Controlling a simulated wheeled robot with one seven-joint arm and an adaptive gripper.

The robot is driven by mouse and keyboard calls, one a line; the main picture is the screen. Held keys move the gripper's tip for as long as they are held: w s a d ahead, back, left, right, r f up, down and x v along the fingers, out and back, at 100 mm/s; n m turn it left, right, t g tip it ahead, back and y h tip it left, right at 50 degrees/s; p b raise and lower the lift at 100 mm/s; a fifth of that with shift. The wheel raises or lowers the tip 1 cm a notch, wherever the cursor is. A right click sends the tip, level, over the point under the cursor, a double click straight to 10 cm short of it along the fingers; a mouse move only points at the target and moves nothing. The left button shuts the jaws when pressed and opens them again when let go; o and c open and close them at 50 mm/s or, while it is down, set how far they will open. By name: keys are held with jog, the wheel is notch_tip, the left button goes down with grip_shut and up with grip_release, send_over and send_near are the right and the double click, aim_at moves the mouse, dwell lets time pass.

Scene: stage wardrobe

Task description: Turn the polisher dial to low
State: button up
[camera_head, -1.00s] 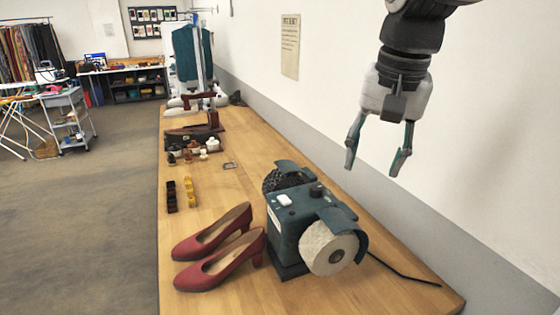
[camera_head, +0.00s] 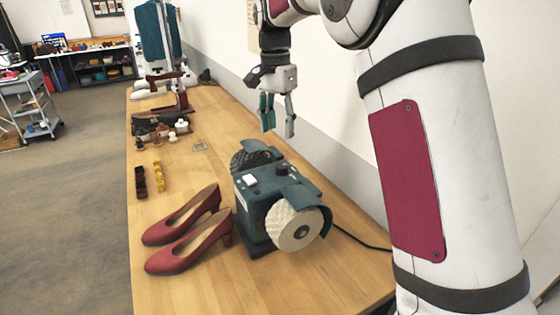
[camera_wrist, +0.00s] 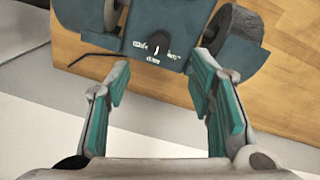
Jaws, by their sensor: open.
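The polisher (camera_head: 250,212) is a teal box on the bench, with a pale buffing wheel (camera_head: 300,230) at the front and a dark brush wheel (camera_head: 243,158) at the back. Its small black dial (camera_head: 282,168) is on top; the wrist view shows the dial (camera_wrist: 158,41) with a white mark toward the lower side. The printing around it is too small to read. My gripper (camera_head: 279,130) is open and empty, above and behind the polisher. In the wrist view, the dial lies beyond the gap between my fingers (camera_wrist: 162,75), not touched.
Brushes and small jars (camera_head: 165,128) lie farther back. A black cord (camera_head: 355,238) runs right, toward the wall.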

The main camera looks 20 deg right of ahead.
aim_at(281, 166)
jog(key=f, duration=0.3)
jog(key=f+p, duration=0.1)
jog(key=f, duration=0.6)
jog(key=shift+s+d+f, duration=0.15)
jog(key=shift+s+f, duration=0.15)
jog(key=shift+c, duration=0.3)
jog(key=c, duration=1.1)
